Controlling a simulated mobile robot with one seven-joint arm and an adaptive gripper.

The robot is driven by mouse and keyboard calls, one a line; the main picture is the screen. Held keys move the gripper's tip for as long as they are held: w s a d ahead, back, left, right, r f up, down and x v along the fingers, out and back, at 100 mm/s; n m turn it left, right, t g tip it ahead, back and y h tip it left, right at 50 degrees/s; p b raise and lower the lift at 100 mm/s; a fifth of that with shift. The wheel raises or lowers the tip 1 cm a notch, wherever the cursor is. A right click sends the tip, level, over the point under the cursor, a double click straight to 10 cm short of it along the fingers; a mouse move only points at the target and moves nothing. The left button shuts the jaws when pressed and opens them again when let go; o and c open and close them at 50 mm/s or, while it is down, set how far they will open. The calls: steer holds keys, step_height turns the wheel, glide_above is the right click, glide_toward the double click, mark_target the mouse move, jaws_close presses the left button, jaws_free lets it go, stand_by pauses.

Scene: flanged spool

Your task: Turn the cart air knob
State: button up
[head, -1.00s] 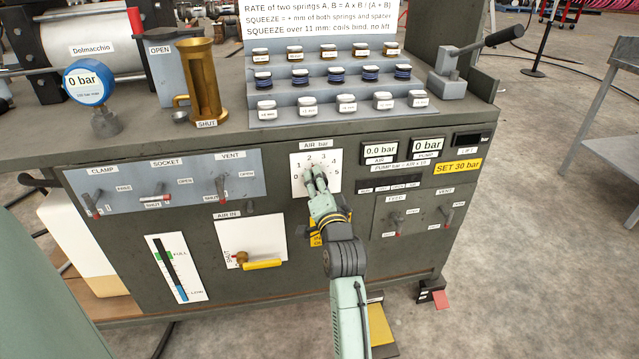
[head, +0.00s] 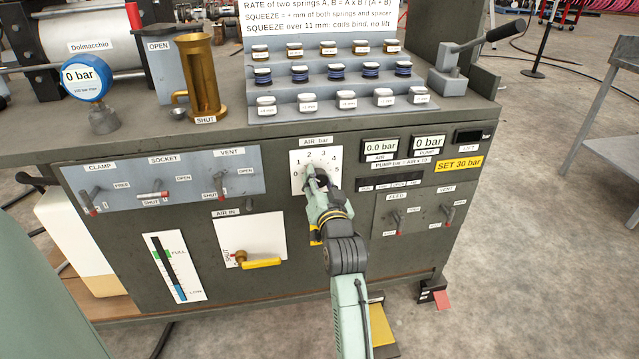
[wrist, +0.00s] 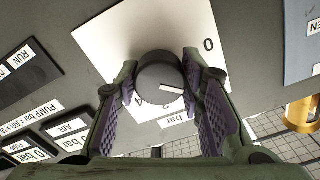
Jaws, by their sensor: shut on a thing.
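The air knob is a dark round knob with a white pointer line, seen close in the wrist view (wrist: 160,78). It sits on a white dial plate (head: 298,184) labelled "AIR bar" on the cart's front panel. My gripper (head: 318,182) is at the dial, with its purple-padded fingers on both sides of the knob in the wrist view (wrist: 162,92). It is shut on the knob. In the head view my fingers hide most of the knob. The air readout (head: 380,147) shows 0.0 bar.
The pump readout (head: 428,143) shows 0 bar, above a yellow "SET 30 bar" label (head: 458,164). Lever switches (head: 220,186) are to the left. A yellow air-in handle (head: 262,263) is below left. Feed and vent switches (head: 398,220) are to the right.

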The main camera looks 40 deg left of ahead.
steer(key=n+b, duration=0.2)
steer(key=n, duration=0.3)
steer(key=shift+n+b, duration=0.5)
steer(key=shift+n, duration=0.9)
steer(key=o, duration=1.2)
steer(key=shift+c, duration=0.2)
steer(key=shift+r+n, duration=0.1)
steer(key=shift+n, duration=0.2)
step_height(320, 180, up, 10)
steer(key=shift+f, duration=0.1)
